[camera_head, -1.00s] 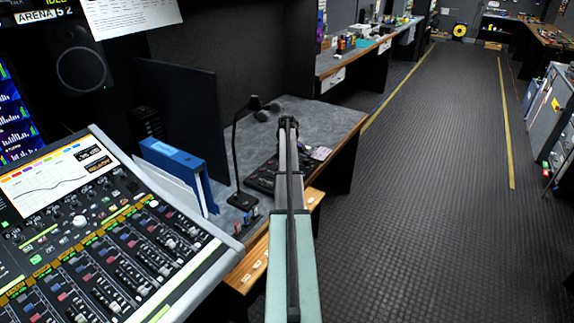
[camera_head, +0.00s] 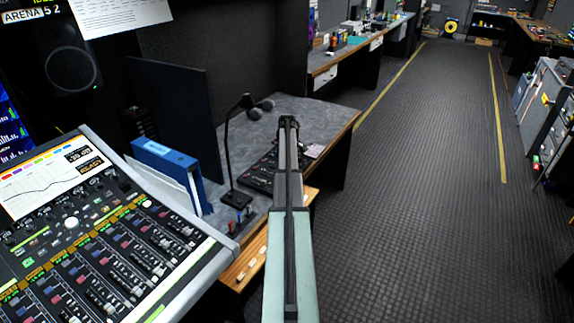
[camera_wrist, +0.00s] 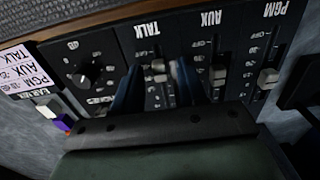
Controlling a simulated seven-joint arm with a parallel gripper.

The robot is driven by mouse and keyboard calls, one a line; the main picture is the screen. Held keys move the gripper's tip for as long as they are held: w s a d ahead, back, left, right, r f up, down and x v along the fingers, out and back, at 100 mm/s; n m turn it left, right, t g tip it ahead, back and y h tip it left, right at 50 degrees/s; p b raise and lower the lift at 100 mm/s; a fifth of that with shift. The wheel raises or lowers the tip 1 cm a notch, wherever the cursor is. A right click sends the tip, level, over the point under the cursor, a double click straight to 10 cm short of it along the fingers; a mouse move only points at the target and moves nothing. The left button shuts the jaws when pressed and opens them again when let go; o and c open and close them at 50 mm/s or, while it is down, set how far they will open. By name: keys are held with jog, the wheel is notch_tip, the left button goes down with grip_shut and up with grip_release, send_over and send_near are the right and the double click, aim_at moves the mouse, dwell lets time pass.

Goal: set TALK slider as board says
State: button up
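In the wrist view the black slider panel (camera_wrist: 235,50) appears upside down, with slots labelled TALK, AUX and PGM. The TALK slider (camera_wrist: 158,68) has a pale knob, between my gripper's two dark blue fingers (camera_wrist: 158,82). The fingers are apart, one on each side of the TALK slot; contact with the knob cannot be told. The AUX knob (camera_wrist: 218,76) is just right of the right finger. The PGM knob (camera_wrist: 267,78) is farther right. A white card (camera_wrist: 25,70) at left lists PGM, AUX and TALK; its marks are too blurred to read.
A round dial (camera_wrist: 90,72) is left of TALK. In the head view, a gooseneck microphone (camera_head: 230,150) and a blue binder (camera_head: 170,160) stand left of my arm. The mixing console (camera_head: 100,240) fills the lower left. The floor at right (camera_head: 440,200) is clear.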

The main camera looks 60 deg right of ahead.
notch_tip(320, 180, up, 14)
dwell(0.8)
jog(key=shift+f, duration=0.1)
dwell(0.4)
jog(key=s+a+f+g, duration=0.2)
jog(key=s+a+f, duration=0.7)
jog(key=a, duration=1.6)
jog(key=s+a+f+g, duration=0.2)
jog(key=s+a+f, duration=0.6)
jog(key=a+f, duration=1.4)
jog(key=s+a+f+g, duration=0.2)
jog(key=s+a+f, duration=0.7)
jog(key=a, duration=2)
jog(key=shift+s+a+f+g, duration=0.15)
jog(key=shift+s+f+g, duration=0.25)
jog(key=shift+f, duration=3.2)
